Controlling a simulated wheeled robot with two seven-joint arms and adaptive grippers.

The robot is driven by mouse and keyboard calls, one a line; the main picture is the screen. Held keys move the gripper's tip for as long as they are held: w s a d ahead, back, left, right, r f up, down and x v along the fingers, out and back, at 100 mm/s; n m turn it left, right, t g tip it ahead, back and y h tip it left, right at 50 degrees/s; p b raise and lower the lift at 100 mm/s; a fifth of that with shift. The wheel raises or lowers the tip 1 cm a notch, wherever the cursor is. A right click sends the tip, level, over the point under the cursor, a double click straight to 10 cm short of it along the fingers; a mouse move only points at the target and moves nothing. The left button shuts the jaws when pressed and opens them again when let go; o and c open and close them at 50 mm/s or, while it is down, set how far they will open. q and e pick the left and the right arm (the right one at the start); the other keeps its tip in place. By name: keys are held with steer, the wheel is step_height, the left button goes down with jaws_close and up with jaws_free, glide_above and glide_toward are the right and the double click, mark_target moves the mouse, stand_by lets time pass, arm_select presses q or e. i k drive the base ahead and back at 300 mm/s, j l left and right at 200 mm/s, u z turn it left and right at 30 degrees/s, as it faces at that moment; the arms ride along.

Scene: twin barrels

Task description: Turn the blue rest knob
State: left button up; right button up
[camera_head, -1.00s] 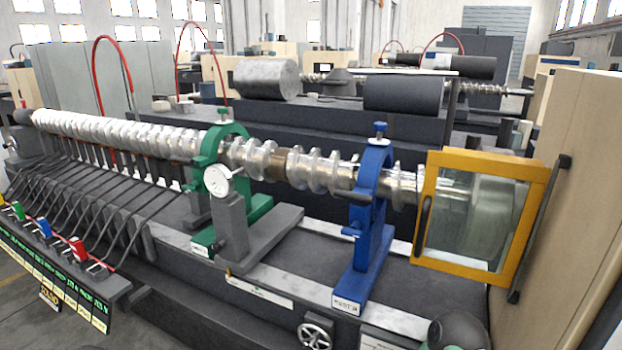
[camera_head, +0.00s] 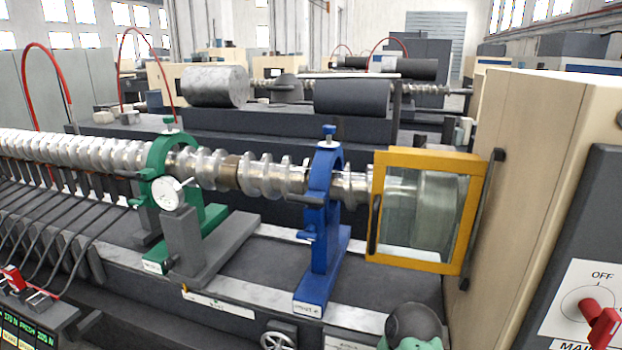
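The blue rest (camera_head: 318,265) stands on the machine bed, right of the middle, with its ring around the silver crankshaft (camera_head: 270,177). A blue knob (camera_head: 328,132) sits upright on top of the rest.
A green rest (camera_head: 207,216) with a white dial gauge (camera_head: 171,194) stands left. A yellow-framed window guard (camera_head: 375,252) is close on the right. A red main switch (camera_head: 602,322) is at lower right. A dark rounded object (camera_head: 414,322) with green parts sits at the bottom.

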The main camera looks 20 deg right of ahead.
mark_target(328, 130)
steer(key=l+u, duration=0.8)
steer(key=u, duration=0.15)
